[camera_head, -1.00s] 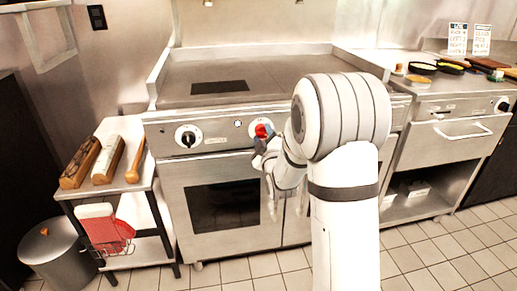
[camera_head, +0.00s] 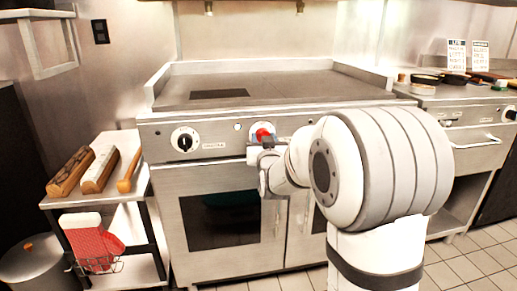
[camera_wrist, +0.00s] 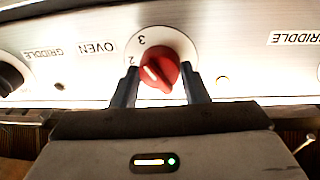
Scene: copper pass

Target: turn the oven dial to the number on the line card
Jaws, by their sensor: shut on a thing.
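The oven dial (camera_wrist: 160,72) is a red knob on a round white plate on the range's front panel, beside the word OVEN. A white mark on it points up and left in the wrist view, near the 2; a 3 shows above. My gripper (camera_wrist: 161,88) is shut on the dial, one dark finger on each side. In the head view the red dial (camera_head: 263,134) shows just above my gripper (camera_head: 262,147). Two white cards, a left one (camera_head: 456,55) and a right one (camera_head: 480,55), stand at the back right; their print is too small to read.
A black griddle knob (camera_head: 184,140) is left of the dial on the same panel. The flat griddle top (camera_head: 290,90) lies above. Pans (camera_head: 455,79) sit on the right counter.

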